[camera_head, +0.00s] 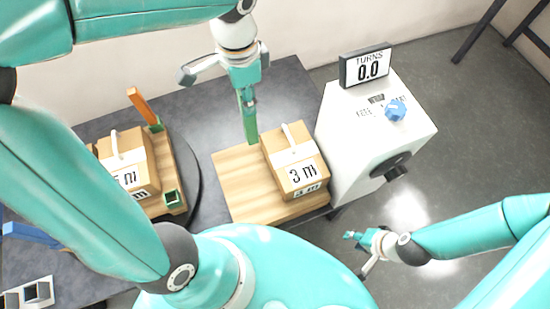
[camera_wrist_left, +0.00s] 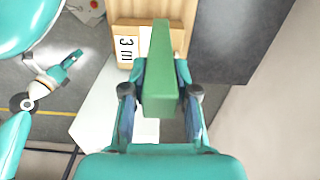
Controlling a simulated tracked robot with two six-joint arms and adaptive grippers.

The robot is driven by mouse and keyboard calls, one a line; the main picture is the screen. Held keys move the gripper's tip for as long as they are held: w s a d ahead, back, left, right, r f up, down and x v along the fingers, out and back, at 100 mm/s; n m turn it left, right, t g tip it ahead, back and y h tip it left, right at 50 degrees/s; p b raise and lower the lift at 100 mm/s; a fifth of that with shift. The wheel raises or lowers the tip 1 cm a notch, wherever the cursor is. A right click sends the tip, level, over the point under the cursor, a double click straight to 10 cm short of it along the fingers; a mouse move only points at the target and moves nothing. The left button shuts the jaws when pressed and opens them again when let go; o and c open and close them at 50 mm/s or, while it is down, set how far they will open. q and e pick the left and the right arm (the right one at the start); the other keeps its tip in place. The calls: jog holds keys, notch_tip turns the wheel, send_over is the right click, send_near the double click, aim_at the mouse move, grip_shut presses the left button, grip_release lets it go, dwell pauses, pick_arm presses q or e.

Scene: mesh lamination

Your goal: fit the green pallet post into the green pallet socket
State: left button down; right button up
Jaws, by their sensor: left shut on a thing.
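My left gripper (camera_head: 248,98) is shut on the green pallet post (camera_head: 250,127) and holds it upright over the back of the right-hand pallet. Its lower end shows beside the 3 m box; I cannot tell how high it hangs. In the left wrist view the post (camera_wrist_left: 160,70) sits between the fingers. The green pallet socket (camera_head: 172,198), a small square with a dark opening, is at the front right corner of the left-hand pallet, left of the gripper and apart from it. My right gripper (camera_head: 359,250) is open and empty, low at the right beyond the table.
An orange post (camera_head: 142,106) stands tilted at the left pallet's back corner. A box (camera_head: 130,160) sits on the left pallet, another (camera_head: 296,165) on the right pallet (camera_head: 240,185). A white machine (camera_head: 365,140) with a display reading 0.0 stands right. My left arm covers much of the left.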

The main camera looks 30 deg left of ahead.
aim_at(251, 138)
pick_arm(q)
notch_tip(251, 138, down, 15)
jog(key=shift+f+b, duration=0.2)
jog(key=shift+b, duration=1.05)
jog(key=shift+f+b, duration=0.45)
jog(key=shift+f, duration=1.6)
jog(key=c, duration=0.9)
grip_release()
jog(key=shift+f, duration=0.1)
